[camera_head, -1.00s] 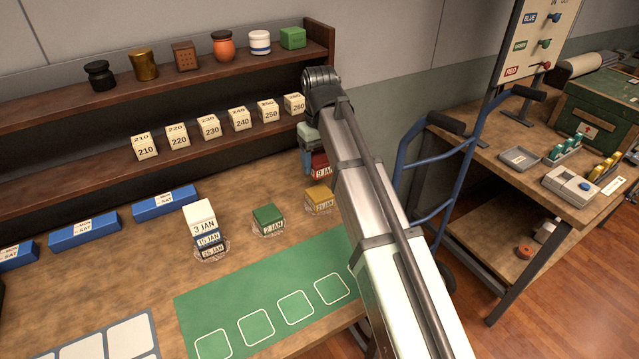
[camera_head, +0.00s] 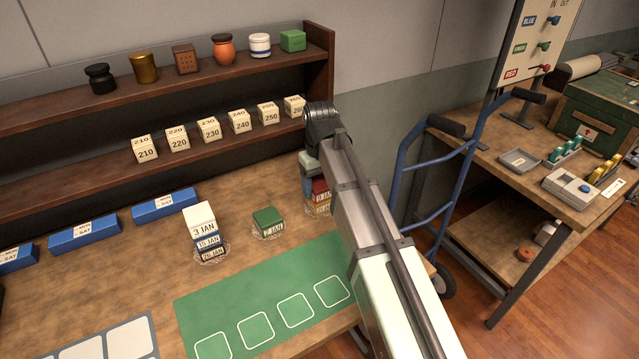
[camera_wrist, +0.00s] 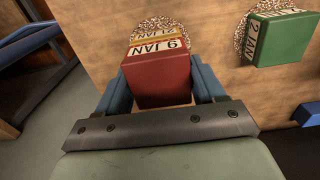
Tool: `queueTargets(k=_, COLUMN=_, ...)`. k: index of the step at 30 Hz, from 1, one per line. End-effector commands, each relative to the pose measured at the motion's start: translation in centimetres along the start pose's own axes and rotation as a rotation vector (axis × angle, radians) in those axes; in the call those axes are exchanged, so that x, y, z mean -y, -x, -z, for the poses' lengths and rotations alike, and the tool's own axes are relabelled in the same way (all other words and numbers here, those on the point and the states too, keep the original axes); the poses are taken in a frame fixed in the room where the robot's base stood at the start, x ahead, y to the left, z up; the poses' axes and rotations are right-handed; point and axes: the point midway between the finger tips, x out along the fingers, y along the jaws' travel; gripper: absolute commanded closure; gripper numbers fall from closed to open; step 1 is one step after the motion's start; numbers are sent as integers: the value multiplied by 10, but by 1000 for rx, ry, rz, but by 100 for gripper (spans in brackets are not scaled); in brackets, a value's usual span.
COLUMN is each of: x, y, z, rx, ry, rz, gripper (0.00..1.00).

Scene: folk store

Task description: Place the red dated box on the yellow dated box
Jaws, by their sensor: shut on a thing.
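My gripper (camera_wrist: 158,82) is shut on the red dated box (camera_wrist: 157,84), one blue finger on each side of it. In the wrist view the box's white label reads 9 JAN. The red box also shows in the head view (camera_head: 319,187), partly hidden by my arm. The yellow dated box (camera_wrist: 153,41) shows just past the red box in the wrist view, on a speckled round mat (camera_wrist: 161,22). In the head view the yellow box (camera_head: 317,203) is directly below the red one. I cannot tell whether the two touch.
A green 2 JAN box (camera_head: 268,219) stands to the left on its own mat. Farther left is a stack topped by a white 3 JAN box (camera_head: 199,215). A shelf (camera_head: 100,180) with numbered blocks runs behind. A green mat (camera_head: 270,290) lies in front.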

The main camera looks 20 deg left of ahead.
Motion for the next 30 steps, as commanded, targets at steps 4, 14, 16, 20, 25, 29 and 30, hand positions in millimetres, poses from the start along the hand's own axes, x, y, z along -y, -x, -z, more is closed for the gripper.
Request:
queueTargets(k=4, x=0, y=-2, z=0, rx=0, ry=0, rz=0, gripper=24)
queueTargets(k=14, x=0, y=-1, z=0, rx=0, ry=0, rz=0, gripper=6)
queueTargets(k=16, x=0, y=-1, z=0, rx=0, ry=0, rz=0, gripper=6)
queueTargets(k=20, x=0, y=3, z=0, rx=-1, ry=0, rz=0, gripper=6)
queueTargets(k=25, x=0, y=21, z=1, rx=-1, ry=0, rz=0, gripper=6)
queueTargets(k=29, x=0, y=44, z=1, rx=-2, ry=0, rz=0, gripper=6)
queueTargets(k=30, x=0, y=50, z=1, rx=-2, ry=0, rz=-1, gripper=6)
